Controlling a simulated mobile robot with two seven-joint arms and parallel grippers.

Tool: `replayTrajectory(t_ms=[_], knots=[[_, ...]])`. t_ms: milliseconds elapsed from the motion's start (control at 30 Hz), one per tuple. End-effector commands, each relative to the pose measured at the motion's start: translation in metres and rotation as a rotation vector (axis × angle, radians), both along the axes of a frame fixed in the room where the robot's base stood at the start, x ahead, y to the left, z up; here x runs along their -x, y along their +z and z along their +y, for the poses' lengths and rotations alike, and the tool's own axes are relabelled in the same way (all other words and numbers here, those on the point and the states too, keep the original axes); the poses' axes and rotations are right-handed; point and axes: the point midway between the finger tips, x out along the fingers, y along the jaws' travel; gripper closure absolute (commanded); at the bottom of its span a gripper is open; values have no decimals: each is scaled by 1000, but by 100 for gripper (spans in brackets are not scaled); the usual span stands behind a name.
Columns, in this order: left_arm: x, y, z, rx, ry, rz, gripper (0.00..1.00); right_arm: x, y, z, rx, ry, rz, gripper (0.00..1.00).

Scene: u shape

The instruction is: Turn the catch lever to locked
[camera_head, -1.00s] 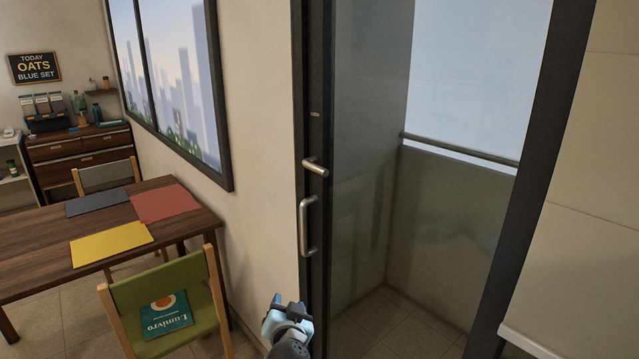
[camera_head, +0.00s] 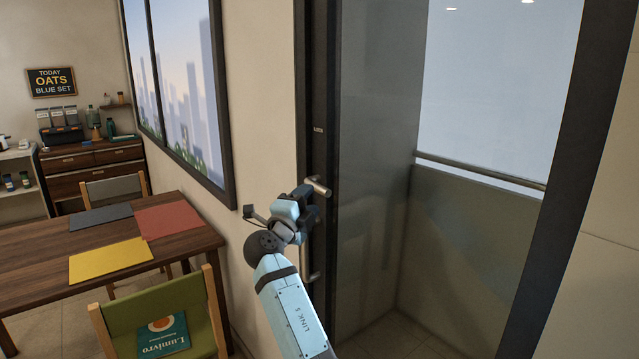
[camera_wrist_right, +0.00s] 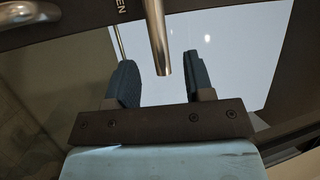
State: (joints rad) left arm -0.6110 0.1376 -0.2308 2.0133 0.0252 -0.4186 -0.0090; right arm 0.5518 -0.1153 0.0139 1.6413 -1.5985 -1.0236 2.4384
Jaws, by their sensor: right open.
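The catch lever (camera_head: 318,186) is a short metal bar on the dark frame of the glass door, pointing right. My right gripper (camera_head: 308,207) is at the lever, just below it in the head view, and partly hides the door frame. In the right wrist view the lever (camera_wrist_right: 156,32) comes down between the two fingers of the open gripper (camera_wrist_right: 158,62), with a gap on both sides. Letters ending in "EN" show beside the lever there. My left gripper is not in view.
The door's pull handle (camera_head: 314,276) is below the lever, mostly hidden by my right arm; it shows in the wrist view (camera_wrist_right: 28,18). A table (camera_head: 200,241) with coloured mats and a green chair (camera_head: 185,297) stand to the left.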

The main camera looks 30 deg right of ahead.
Motion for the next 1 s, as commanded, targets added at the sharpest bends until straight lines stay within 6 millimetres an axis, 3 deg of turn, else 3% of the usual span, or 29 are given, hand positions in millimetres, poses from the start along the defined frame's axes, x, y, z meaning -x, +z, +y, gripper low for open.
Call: replayTrajectory(t_ms=[100, 300, 700, 733, 933, 1000], knots=[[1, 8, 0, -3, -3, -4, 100, -11, 9, -21, 0, -1, 1, 52], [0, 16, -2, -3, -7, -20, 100, -23, 13, -43, 0, -1, 2, 52], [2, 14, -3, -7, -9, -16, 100, -27, 12, -50, -1, 2, 1, 52], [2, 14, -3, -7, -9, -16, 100, -27, 12, -50, -1, 2, 1, 54], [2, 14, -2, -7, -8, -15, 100, -26, 12, -50, -1, 1, 2, 100], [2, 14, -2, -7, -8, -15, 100, -26, 12, -50, -1, 1, 2, 100]])
